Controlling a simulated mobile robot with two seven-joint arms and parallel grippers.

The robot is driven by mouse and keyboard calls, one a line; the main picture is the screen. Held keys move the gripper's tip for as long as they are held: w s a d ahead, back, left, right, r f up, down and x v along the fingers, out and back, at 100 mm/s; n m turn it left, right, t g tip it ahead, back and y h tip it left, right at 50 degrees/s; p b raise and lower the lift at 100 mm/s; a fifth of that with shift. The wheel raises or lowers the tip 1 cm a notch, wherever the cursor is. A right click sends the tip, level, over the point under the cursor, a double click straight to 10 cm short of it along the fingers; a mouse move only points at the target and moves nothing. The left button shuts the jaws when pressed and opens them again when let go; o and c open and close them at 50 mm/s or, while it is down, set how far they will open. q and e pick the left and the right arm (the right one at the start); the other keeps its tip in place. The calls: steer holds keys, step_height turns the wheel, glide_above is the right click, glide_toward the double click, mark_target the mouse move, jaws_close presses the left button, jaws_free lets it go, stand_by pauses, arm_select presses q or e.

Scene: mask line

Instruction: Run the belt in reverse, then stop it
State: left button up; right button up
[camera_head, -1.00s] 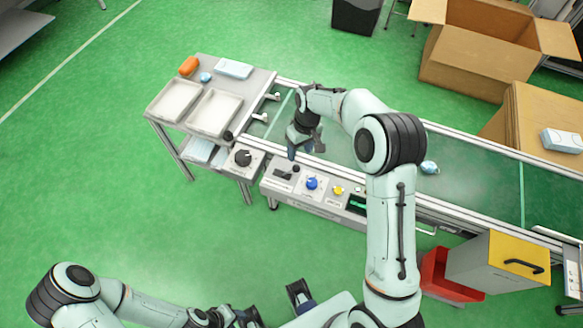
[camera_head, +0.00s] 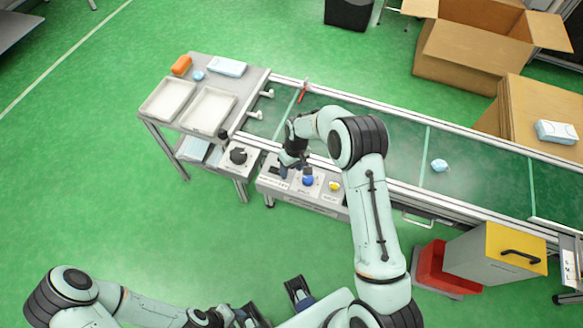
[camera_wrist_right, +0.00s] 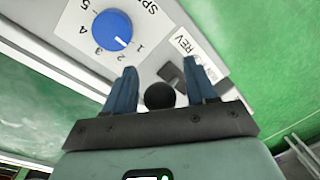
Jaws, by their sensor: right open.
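The control panel (camera_head: 312,194) stands at the belt's near side. My right gripper (camera_wrist_right: 160,88) is open, its two fingers on either side of a black round lever knob (camera_wrist_right: 160,96) beside the REV label (camera_wrist_right: 187,43). I cannot tell whether they touch it. The blue speed dial (camera_wrist_right: 112,30) has its white pointer near the low numbers; it also shows in the head view (camera_head: 308,181). A yellow button (camera_head: 334,186) is to its right. The green belt (camera_head: 400,150) carries a light blue folded mask (camera_head: 439,165). My left gripper (camera_head: 272,304) is low in the head view, fingers apart.
A side table holds two white trays (camera_head: 141,112) (camera_head: 182,123), an orange item (camera_head: 181,65) and blue packs. A black knob box (camera_head: 238,158) is left of the panel. A red bin (camera_head: 430,270) and cardboard boxes (camera_head: 480,45) stand to the right.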

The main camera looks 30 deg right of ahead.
jaws_close()
steer(key=shift+w+a+r+p, duration=0.15)
steer(key=shift+r+p, duration=0.1)
steer(key=shift+p, duration=0.25)
steer(key=w+g+h+p, duration=0.1)
steer(key=a+r+g+h+p, duration=0.1)
steer(key=p, duration=0.1)
steer(key=shift+w+r+p, duration=0.15)
steer(key=shift+w+p, duration=0.15)
steer(key=shift+w, duration=0.05)
arm_select(q)
steer(key=w+r, duration=0.3)
steer(key=r, duration=0.2)
steer(key=shift+w+a+r, duration=0.35)
steer(key=shift+r, duration=0.05)
arm_select(e)
steer(key=shift+w+a+r, duration=0.15)
steer(key=shift+w+a, duration=0.65)
